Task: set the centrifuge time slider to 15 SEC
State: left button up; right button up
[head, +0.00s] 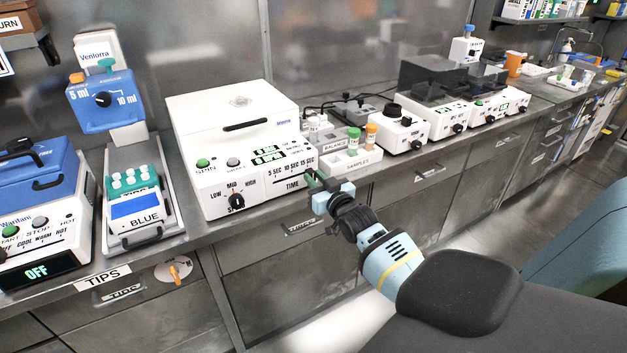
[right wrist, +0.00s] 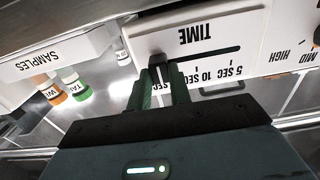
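The centrifuge (head: 232,135) is a white box with a closed lid on the bench. Its front has a TIME slider marked 5 SEC, 10 SEC and 15 SEC. The right wrist view, turned upside down, shows the slider slot (right wrist: 215,53) and the dark slider knob (right wrist: 157,61) at the slot's 15 SEC end. The 15 SEC label is hidden there by my gripper. My right gripper (head: 315,181) is at the lower right of the panel. Its green fingers (right wrist: 160,75) are close together on either side of the knob and appear shut on it. My left gripper is not in view.
A white SAMPLES rack (head: 357,165) with capped vials stands just right of the centrifuge, close to my right gripper. The speed dial (head: 236,202) is lower left on the panel. Drawer fronts with handles lie below the bench edge.

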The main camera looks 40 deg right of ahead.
jog(key=o, duration=0.4)
jog(key=shift+d+f, duration=0.1)
jog(key=shift+d, duration=0.15)
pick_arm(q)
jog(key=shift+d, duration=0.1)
pick_arm(e)
jog(key=shift+o, duration=0.2)
jog(key=shift+s+a, duration=0.2)
jog(key=shift+s, duration=0.3)
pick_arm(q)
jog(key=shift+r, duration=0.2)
pick_arm(e)
jog(key=v, duration=0.7)
